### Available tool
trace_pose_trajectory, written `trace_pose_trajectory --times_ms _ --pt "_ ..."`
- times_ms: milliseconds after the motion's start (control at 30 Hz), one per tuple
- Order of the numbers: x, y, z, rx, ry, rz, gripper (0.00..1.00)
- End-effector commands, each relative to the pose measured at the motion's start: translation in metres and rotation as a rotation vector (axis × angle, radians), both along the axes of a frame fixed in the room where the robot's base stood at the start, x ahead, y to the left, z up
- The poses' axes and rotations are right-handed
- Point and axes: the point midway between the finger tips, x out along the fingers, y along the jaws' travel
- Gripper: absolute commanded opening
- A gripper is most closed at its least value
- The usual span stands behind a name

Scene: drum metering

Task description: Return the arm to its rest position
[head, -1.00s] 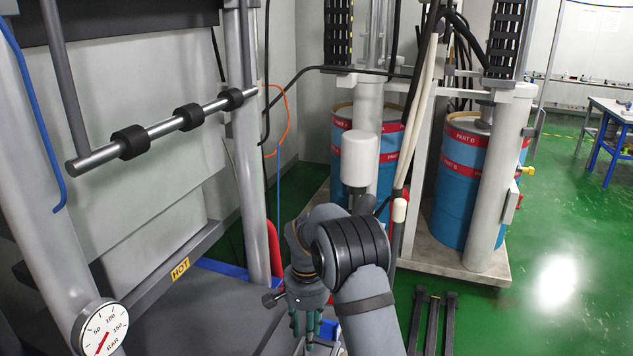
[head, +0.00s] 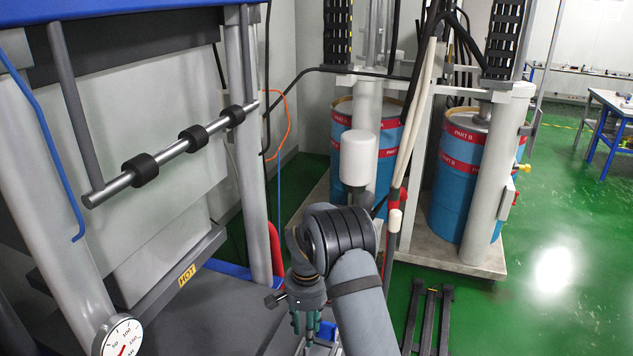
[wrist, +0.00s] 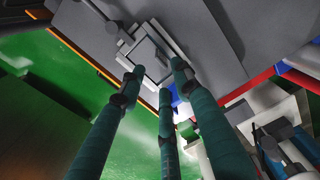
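My gripper (head: 308,324) hangs fingers down at the bottom centre of the head view, under the bent grey arm. It is beside the dark press table (head: 210,315). In the wrist view my gripper (wrist: 158,78) shows three teal-sleeved fingers, spread apart with nothing between their tips. Beyond the tips, a square grey metal piece (wrist: 146,60) lies by the edge of a grey surface. I cannot tell how far the tips are from it.
The press frame with a roller bar (head: 170,158), HOT label (head: 187,275) and pressure gauge (head: 121,338) stands left. Dark floor forks (head: 428,315) lie right of my arm.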

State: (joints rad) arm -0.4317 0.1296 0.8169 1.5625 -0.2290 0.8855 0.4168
Motion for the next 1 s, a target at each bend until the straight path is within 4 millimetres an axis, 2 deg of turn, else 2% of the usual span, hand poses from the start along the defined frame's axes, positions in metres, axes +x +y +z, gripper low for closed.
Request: trace_pose_trajectory --times_ms 33,100,300,500,700,1000 --pt "0.0 0.0 0.018 0.0 0.0 0.001 0.33" --pt "-0.001 0.0 0.006 -0.001 0.001 0.074 0.33" --pt "-0.01 -0.001 0.006 -0.001 0.0 0.335 0.33" --pt "-0.022 -0.004 0.005 -0.001 0.001 0.514 0.33" --pt "-0.028 -0.006 0.005 -0.002 0.0 0.59 0.33" --pt "-0.028 -0.006 0.005 -0.002 -0.001 0.596 0.33"
